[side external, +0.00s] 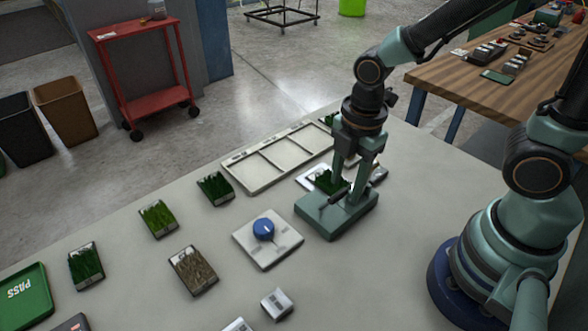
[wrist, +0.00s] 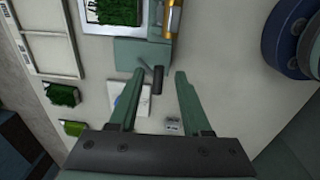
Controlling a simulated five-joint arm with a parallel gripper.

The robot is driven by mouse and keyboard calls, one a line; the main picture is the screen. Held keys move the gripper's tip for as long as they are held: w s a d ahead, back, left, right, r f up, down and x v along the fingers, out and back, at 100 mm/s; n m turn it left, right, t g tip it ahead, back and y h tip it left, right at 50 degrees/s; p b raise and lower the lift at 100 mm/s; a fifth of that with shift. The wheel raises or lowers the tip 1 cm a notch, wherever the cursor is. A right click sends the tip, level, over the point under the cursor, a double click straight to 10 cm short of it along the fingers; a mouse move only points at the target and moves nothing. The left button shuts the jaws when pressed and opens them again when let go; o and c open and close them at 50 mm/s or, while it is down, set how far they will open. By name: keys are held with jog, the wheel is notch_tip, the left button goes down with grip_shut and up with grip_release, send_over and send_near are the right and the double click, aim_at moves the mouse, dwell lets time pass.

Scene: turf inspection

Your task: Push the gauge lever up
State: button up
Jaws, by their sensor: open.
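The gauge has a green base (side external: 350,216) on the grey table, right of centre in the side view. Its base also shows in the wrist view (wrist: 128,52). Its lever, with a dark grip (side external: 336,198), lies low over the base. In the wrist view the dark lever grip (wrist: 157,80) appears between my fingertips. My gripper (side external: 348,182) is open and empty, pointing down just above the gauge. In the wrist view the fingers of my gripper (wrist: 160,76) stand on either side of the lever grip. I cannot tell whether either finger touches it.
Behind the gauge, a turf sample (side external: 326,181) sits on a white plate. A blue knob (side external: 263,229) stands on a white square plate to the left. A white divided tray (side external: 240,177) lies behind. Several turf samples and a green PASS tray (side external: 26,294) are farther left.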

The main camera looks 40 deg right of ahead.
notch_tip(320, 180, up, 8)
jog(key=shift+s, duration=0.3)
jog(key=shift+r, duration=0.1)
jog(key=w+d+r+m+t, duration=0.2)
jog(key=d+r+m+t, duration=0.2)
jog(key=m, duration=1.4)
jog(key=d+r, duration=0.2)
jog(key=d, duration=0.1)
jog(key=shift+w+d+t, duration=0.2)
jog(key=shift+d+t, duration=0.1)
jog(key=shift+t, duration=0.1)
